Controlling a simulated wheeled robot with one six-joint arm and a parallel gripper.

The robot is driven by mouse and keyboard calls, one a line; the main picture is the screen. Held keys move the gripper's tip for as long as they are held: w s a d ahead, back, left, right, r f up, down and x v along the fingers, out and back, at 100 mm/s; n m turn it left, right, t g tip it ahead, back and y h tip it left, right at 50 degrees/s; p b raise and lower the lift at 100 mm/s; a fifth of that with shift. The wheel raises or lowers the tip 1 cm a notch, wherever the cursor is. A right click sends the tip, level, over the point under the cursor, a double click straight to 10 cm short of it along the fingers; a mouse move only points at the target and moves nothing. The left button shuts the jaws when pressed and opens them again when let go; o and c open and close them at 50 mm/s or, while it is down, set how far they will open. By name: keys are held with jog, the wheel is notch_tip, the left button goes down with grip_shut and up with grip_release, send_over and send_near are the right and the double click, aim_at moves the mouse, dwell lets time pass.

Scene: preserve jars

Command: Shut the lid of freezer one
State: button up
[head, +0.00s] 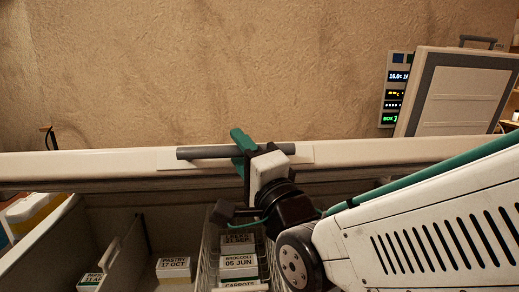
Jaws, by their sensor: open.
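A long pale freezer lid (110,163) crosses the view nearly edge-on, above an open chest compartment. No number shows on it, so I cannot tell from the picture that it is freezer one. A grey bar handle (208,152) sits on the lid's edge near the middle. My gripper (243,150) has green fingers and is open at the right part of this handle. The fingers overlap the bar; I cannot tell whether they touch it. My wrist hides part of the lid edge below the handle.
Below the lid, the compartment holds a wire basket (207,250) with labelled boxes, a pastry box (174,267) and a divider (103,262). Another raised lid (462,95) stands at the back right beside a display panel (398,92). A rough wall is behind.

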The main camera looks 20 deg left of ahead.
jog(key=s+d+f, duration=0.4)
jog(key=d, duration=0.1)
jog(key=shift+d, duration=0.4)
dwell(0.4)
